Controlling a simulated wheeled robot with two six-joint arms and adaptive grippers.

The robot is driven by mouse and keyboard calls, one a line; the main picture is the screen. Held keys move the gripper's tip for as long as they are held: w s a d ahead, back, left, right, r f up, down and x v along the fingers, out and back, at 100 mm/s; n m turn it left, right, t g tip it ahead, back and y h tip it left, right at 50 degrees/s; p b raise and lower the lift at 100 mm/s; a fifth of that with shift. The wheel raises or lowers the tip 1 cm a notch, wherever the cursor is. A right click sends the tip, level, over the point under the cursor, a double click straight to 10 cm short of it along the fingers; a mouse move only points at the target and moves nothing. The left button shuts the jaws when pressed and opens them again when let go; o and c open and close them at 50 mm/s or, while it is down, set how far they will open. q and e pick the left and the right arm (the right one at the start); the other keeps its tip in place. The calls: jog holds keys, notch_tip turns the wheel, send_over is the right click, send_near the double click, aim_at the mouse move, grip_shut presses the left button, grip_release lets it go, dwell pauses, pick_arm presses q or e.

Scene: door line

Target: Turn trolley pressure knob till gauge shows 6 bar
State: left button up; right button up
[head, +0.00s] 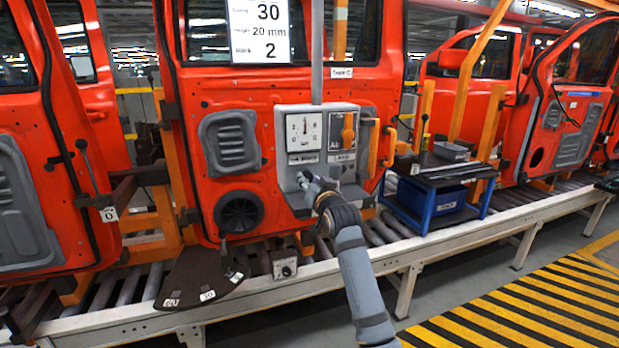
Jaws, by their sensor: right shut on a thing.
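The grey trolley panel (290,115) hangs in front of an orange-red car door. Its white gauge (304,132) is on the upper left, with a dark needle standing about straight up; the numbers are too small to read surely. An orange lever (348,130) is on a dark plate to the right of the gauge. My right gripper (306,182) is at the lower part of the panel, below the gauge, shut on the pressure knob, which the fingers mostly hide. My left gripper is not in view.
A grey shelf sticks out under the panel, close to my right wrist. A small box with a knob (285,265) and a dark fan-shaped plate (205,275) lie on the roller conveyor (150,318). A blue cart (430,195) stands to the right.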

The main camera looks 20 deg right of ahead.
jog(key=m+p, duration=0.2)
jog(key=m, duration=0.3)
jog(key=shift+r+p, duration=0.2)
jog(key=shift+p, duration=0.2)
jog(key=m+p, duration=0.2)
jog(key=m, duration=0.3)
jog(key=shift+f, duration=0.1)
jog(key=shift+d+m, duration=0.1)
jog(key=shift+m, duration=0.2)
jog(key=o, duration=0.9)
jog(key=shift+f, duration=0.1)
jog(key=s, duration=1.2)
jog(key=shift+d+r, duration=0.15)
jog(key=shift+r, duration=0.1)
